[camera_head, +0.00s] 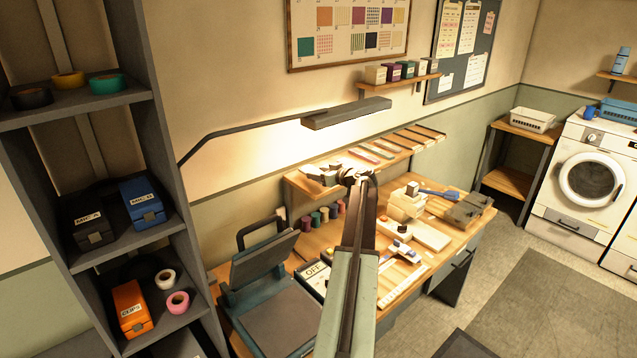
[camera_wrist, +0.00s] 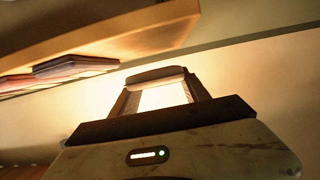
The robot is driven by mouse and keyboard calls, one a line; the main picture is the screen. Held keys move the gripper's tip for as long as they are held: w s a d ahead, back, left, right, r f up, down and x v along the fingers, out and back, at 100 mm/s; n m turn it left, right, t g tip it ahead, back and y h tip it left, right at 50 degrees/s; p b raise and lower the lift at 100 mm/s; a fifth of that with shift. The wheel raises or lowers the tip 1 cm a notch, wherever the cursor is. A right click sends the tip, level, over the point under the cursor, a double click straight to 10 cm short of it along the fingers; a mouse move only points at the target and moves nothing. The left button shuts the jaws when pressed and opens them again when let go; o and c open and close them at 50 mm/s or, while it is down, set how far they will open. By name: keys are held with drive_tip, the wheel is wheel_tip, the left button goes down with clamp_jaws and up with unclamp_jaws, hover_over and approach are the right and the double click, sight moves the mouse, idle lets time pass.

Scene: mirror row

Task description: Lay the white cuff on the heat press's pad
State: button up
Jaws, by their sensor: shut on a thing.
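My gripper (camera_head: 356,178) is stretched out over the workbench, close to the wall shelf. In the wrist view its two fingers (camera_wrist: 158,92) are closed on a pale, bright piece that looks like the white cuff (camera_wrist: 163,97). Glare hides its detail, and in the head view I cannot make it out clearly at the fingertips. The heat press stands at the bench's near left, its upper plate (camera_head: 264,258) tilted up and open. Its dark lower pad (camera_head: 268,328) lies bare where visible, in front of and left of my gripper. My arm covers part of the bench.
A box marked OFF (camera_head: 313,277) stands right of the press. Thread spools (camera_head: 325,215) line the bench back. The wall shelf (camera_head: 385,160) and lamp (camera_head: 347,113) are near my gripper. A dark rack (camera_head: 185,318) with boxes and rolls stands at left.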

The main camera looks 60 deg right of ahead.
sight(319, 186)
drive_tip(key=f+b, duration=0.2)
drive_tip(key=w+f+b, duration=0.1)
drive_tip(key=f+b, duration=0.1)
drive_tip(key=shift+d, duration=0.35)
drive_tip(key=shift+r, duration=0.2)
drive_tip(key=o, duration=1.4)
drive_tip(key=shift+f, duration=0.1)
drive_tip(key=shift+r+p, duration=0.25)
drive_tip(key=shift+p, duration=0.1)
drive_tip(key=p+v, duration=0.3)
drive_tip(key=v, duration=0.9)
drive_tip(key=shift+f, duration=0.15)
drive_tip(key=shift+o, duration=0.3)
